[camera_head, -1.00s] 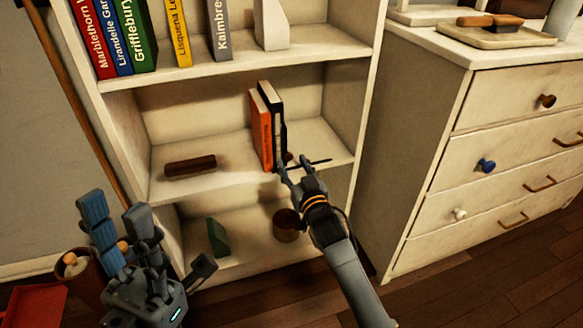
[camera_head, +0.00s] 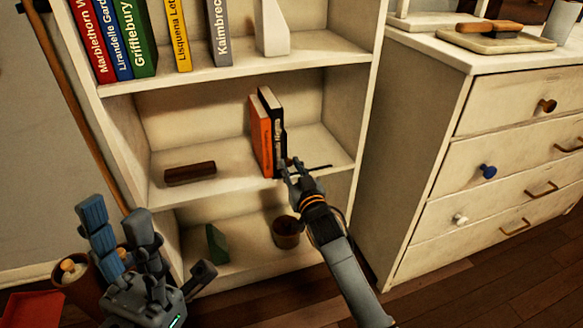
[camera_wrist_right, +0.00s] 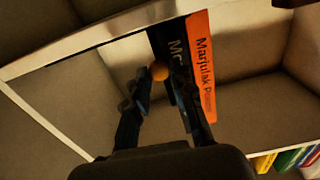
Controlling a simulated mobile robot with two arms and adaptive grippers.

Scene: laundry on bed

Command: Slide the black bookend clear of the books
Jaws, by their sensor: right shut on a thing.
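The black bookend (camera_head: 319,167) is mostly hidden behind my right gripper; a thin dark strip of its base shows on the middle shelf. An orange book (camera_head: 260,136) and a black book (camera_head: 272,120) stand upright on its left. In the right wrist view the orange book (camera_wrist_right: 203,75) and the black book lie just beyond the fingers. My right gripper (camera_head: 289,170) is shut on a small orange knob (camera_wrist_right: 159,71), apparently the bookend's, at the shelf's front. My left gripper (camera_head: 117,225) is open and empty at the lower left, away from the shelf.
A brown block (camera_head: 190,174) lies on the middle shelf to the left. Below are a green wedge (camera_head: 217,244) and a brown pot (camera_head: 288,232). More books (camera_head: 135,40) stand above. The middle shelf is clear right of the bookend; the drawer unit (camera_head: 430,150) stands further right.

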